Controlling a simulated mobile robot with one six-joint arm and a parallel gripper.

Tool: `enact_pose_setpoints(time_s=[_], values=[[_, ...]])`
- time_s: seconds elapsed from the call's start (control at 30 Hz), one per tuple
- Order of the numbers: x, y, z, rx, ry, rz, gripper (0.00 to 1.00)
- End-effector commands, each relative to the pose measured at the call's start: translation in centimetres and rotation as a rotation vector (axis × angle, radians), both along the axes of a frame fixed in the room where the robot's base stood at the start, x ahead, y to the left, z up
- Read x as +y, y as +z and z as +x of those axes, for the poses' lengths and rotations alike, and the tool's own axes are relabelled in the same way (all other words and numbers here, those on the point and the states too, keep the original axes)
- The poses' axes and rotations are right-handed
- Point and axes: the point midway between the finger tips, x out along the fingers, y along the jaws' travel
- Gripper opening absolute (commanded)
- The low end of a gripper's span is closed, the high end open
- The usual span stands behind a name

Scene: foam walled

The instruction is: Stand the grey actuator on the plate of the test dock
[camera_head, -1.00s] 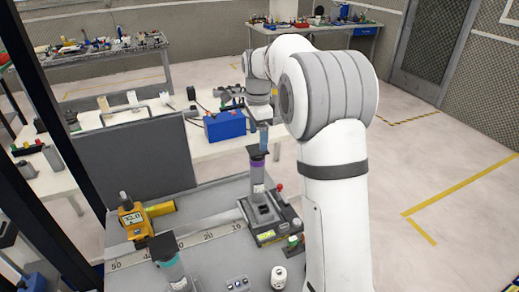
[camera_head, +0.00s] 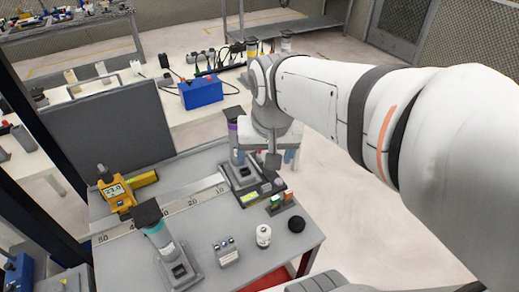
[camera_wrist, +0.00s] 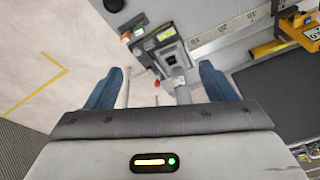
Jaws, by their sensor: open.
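A grey cylinder with a purple band and dark cap (camera_head: 235,140), apparently the actuator, stands upright at the rear of the test dock (camera_head: 268,188). Its foot is partly hidden, and I cannot tell how it sits on the plate. The dock, with its small display and dark square, also shows in the wrist view (camera_wrist: 167,42). My gripper (camera_head: 282,158) is just right of the cylinder in the head view. In the wrist view its blue fingers are spread (camera_wrist: 161,70). A grey part shows between them; I cannot tell whether it is the cylinder.
A similar teal-banded cylinder (camera_head: 157,232) stands at the front left. A yellow meter (camera_head: 116,191), a switch box (camera_head: 227,252), a white jar (camera_head: 263,235) and a black knob (camera_head: 296,224) share the bench. A dark panel (camera_head: 108,130) borders its left rear.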

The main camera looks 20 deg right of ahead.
Motion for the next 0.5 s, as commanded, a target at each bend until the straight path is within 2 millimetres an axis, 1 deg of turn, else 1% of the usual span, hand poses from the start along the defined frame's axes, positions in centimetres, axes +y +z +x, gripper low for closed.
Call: enact_pose_setpoints(time_s=[0.03, 0.1, 0.2, 0.3, 0.5], values=[[0.0, -0.7, -1.7, -0.014, 0.06, -0.015, 0.77], [0.0, -1.6, -3.1, -0.028, 0.132, -0.035, 0.77], [-0.3, -2.4, -4.4, -0.039, 0.195, -0.053, 0.77], [-0.4, -2.7, -4.8, -0.042, 0.218, -0.06, 0.77], [-0.4, -2.7, -4.8, -0.041, 0.221, -0.06, 0.77]])
